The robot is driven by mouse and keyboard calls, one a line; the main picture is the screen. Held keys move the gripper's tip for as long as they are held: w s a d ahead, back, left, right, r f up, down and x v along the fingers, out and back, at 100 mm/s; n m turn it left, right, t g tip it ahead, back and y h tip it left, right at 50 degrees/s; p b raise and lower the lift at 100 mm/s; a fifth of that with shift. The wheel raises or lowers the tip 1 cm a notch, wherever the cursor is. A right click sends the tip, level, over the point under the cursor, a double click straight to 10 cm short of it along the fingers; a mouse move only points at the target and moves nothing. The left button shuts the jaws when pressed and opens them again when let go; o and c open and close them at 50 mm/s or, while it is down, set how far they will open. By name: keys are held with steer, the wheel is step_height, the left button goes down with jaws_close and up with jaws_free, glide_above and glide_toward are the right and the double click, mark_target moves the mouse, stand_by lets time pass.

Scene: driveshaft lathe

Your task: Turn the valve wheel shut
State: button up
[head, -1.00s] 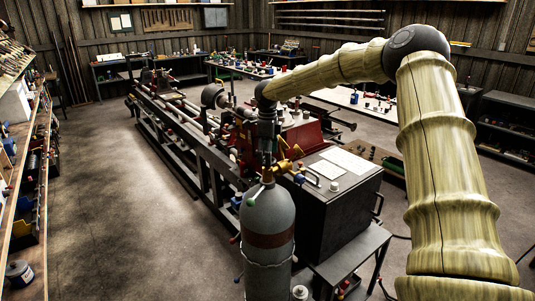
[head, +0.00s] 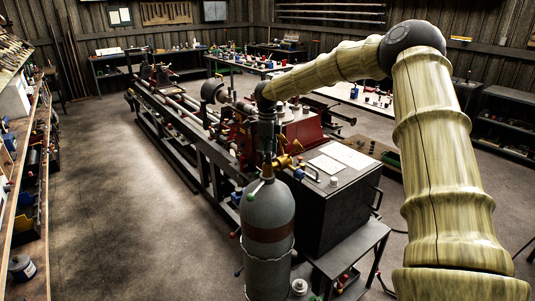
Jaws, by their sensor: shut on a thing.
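A grey gas cylinder (head: 268,212) with a dull red band stands upright in the front middle. A brass valve (head: 285,161) sits at its top, with a small blue part (head: 298,174) on its right side. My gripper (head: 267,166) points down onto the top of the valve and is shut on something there. The valve wheel cannot be made out; the dark gripper covers that spot, so how far it is turned cannot be seen.
A dark cabinet (head: 335,205) stands close to the right of the cylinder, with a low table (head: 352,250) in front. The long lathe (head: 185,125) runs behind. A cluttered bench (head: 25,185) lines the left. The floor between bench and lathe is clear.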

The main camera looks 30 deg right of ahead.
steer(key=m+b, duration=0.2)
steer(key=m, duration=0.2)
steer(key=shift+r+m+b, duration=0.1)
steer(key=shift+m+b, duration=0.7)
steer(key=shift+m, duration=0.9)
steer(key=o, duration=1)
steer(key=shift+d, duration=0.1)
steer(key=shift+o, duration=0.2)
step_height(320, 180, up, 12)
steer(key=shift+f, duration=0.2)
